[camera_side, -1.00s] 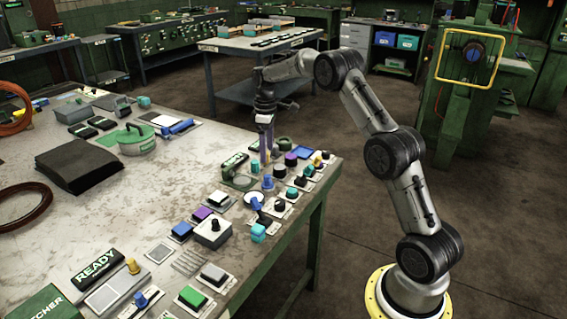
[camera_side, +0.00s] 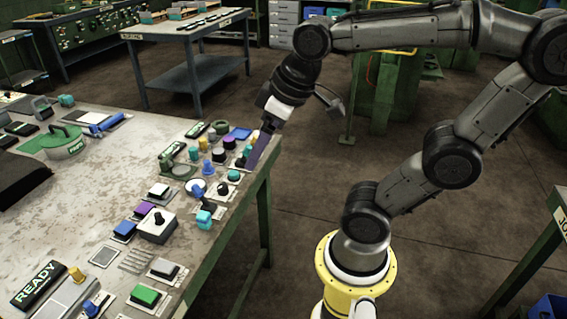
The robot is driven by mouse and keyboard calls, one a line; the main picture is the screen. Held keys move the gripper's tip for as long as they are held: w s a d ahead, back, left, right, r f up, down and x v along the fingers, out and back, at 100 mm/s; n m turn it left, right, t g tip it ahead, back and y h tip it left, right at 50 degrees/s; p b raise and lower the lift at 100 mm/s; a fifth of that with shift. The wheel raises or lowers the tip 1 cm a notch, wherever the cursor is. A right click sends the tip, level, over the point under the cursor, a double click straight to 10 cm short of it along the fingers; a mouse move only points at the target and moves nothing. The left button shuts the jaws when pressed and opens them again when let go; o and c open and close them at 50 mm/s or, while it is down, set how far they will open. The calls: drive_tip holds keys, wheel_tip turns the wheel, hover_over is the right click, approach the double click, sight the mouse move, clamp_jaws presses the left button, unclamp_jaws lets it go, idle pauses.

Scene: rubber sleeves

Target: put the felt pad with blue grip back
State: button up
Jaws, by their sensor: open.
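Several small pads and blocks with coloured grips stand on white cards near the right edge of the workbench (camera_side: 110,205). A pale round pad with a blue grip (camera_side: 196,187) lies among them, and a taller blue-gripped piece (camera_side: 207,167) stands just behind it. I cannot tell for sure which one is the felt pad. My gripper (camera_side: 254,160) is tilted, with its fingers pointing down at the right end of the group, close to the bench edge. It is open, and I see nothing held in it. Its fingers hide part of the pieces behind them.
A black block marked READY (camera_side: 39,285) and a green block (camera_side: 145,295) lie at the front. A green lidded pot (camera_side: 65,142) stands at the left. The middle of the bench is clear. A second table (camera_side: 187,45) stands behind.

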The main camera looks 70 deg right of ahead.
drive_tip(key=shift+t, duration=0.3)
drive_tip(key=s+f, duration=0.1)
drive_tip(key=s, duration=0.2)
drive_tip(key=s+a+f, duration=0.1)
drive_tip(key=shift+s+a+f, duration=0.1)
drive_tip(key=shift+s+f, duration=0.2)
drive_tip(key=shift+s, duration=0.05)
